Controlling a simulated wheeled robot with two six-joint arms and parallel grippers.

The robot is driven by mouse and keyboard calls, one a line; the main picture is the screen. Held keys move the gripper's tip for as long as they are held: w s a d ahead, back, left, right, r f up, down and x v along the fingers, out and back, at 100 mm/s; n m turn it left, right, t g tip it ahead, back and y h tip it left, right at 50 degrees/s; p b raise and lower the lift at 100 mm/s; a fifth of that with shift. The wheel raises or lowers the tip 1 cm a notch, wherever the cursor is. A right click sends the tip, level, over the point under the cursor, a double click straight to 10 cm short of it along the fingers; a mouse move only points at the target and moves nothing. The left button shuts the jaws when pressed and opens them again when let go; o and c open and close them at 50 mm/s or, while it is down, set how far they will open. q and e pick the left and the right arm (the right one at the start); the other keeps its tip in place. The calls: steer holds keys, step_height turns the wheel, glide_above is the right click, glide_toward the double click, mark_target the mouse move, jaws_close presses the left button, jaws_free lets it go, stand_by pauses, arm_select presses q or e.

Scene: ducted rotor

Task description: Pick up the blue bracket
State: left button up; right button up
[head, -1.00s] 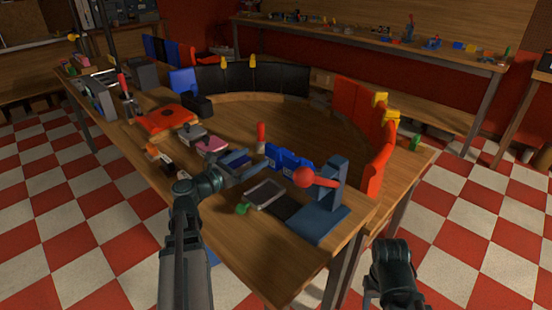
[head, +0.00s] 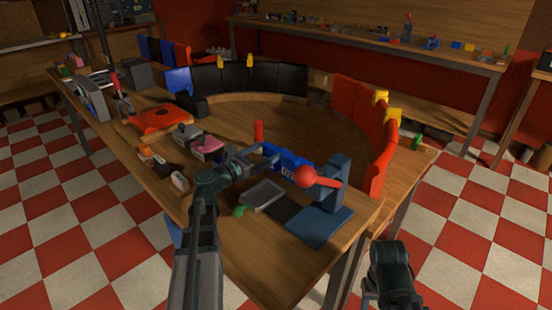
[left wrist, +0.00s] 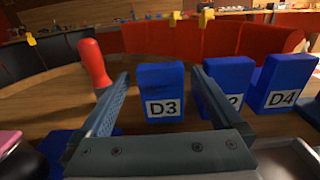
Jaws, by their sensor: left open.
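Several blue blocks with white labels stand upright on the wooden table; none clearly looks like a bracket, so I cannot tell which blue part the task means. The block labelled D3 (left wrist: 161,85) appears between my left gripper's fingers in the left wrist view, beyond them. One labelled D4 (left wrist: 283,80) stands to its right, and another is partly hidden behind the right finger. In the head view the blue blocks (head: 288,157) are just past the fingertips. My left gripper (head: 268,157) is open and empty; its fingers also show in the left wrist view (left wrist: 160,80). My right gripper's jaws are not visible.
A red-handled tool (left wrist: 94,62) stands left of the blocks. A grey tray (head: 263,195) lies in front. Bare wood lies behind the blocks.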

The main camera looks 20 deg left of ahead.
arm_select(q)
steer(key=shift+w+d, duration=0.2)
steer(key=shift+w, duration=0.2)
steer(key=shift+w, duration=0.1)
steer(key=x, duration=0.5)
steer(key=shift+w+d, duration=0.1)
steer(key=shift+w, duration=0.1)
steer(key=shift+s, duration=0.1)
steer(key=shift+c, duration=0.2)
steer(key=c, duration=1.3)
steer(key=shift+c, duration=0.2)
steer(key=shift+r, duration=0.1)
step_height(320, 180, up, 10)
steer(key=p, duration=1)
